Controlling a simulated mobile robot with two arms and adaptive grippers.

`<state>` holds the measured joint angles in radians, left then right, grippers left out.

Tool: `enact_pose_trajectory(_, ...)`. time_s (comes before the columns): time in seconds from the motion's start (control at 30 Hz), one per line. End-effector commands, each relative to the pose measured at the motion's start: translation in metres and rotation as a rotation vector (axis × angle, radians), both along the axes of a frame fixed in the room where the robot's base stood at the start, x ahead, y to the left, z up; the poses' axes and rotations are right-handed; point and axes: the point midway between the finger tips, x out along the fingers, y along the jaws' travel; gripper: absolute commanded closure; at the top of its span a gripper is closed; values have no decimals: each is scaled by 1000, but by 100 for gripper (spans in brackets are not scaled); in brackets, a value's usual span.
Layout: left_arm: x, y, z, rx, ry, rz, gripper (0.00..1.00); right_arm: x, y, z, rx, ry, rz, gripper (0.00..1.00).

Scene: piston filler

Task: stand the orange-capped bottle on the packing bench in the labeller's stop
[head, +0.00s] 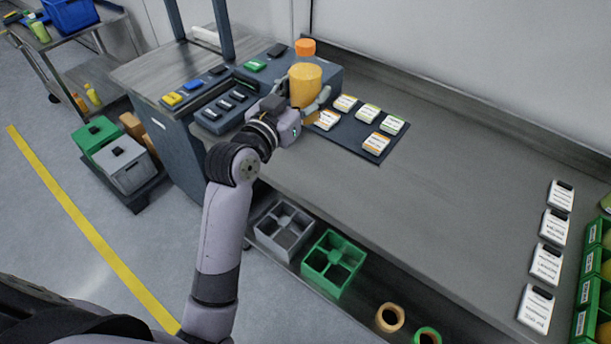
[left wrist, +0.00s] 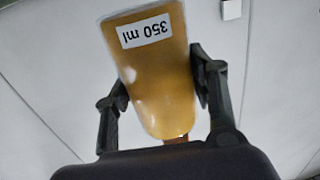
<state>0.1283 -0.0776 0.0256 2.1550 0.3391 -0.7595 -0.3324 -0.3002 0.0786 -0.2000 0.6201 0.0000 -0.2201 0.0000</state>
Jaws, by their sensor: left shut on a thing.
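The orange-capped bottle (head: 305,85) is held up at the left end of the packing bench (head: 330,190), with its orange cap at the top in the head view. My left gripper (head: 303,98) is shut on its body. In the left wrist view the amber bottle (left wrist: 165,85) sits between the two fingers, with a white "350 ml" label in sight. The bottle looks close to upright in the head view. I cannot tell whether its base touches anything. I cannot make out the labeller's stop for certain. My right gripper is not in view.
A dark mat (head: 347,135) with several labelled cards lies right of the gripper. A dark console (head: 215,115) with coloured blocks stands left. More white cards (head: 546,262) and green bins (head: 590,260) are at the right. The bench's middle is clear. Divided crates (head: 333,262) sit below.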

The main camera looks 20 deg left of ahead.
Motion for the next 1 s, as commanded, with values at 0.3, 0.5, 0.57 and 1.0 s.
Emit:
enact_pose_trajectory(0.3,1,0,3,0,-4,-1,93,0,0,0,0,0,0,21)
enact_pose_trajectory(0.5,1,0,-20,-1,2,-2,93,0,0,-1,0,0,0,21)
enact_pose_trajectory(0.57,1,0,-36,1,5,-1,93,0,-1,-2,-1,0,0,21)
enact_pose_trajectory(1.0,1,0,-141,2,0,-1,93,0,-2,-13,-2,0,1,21)
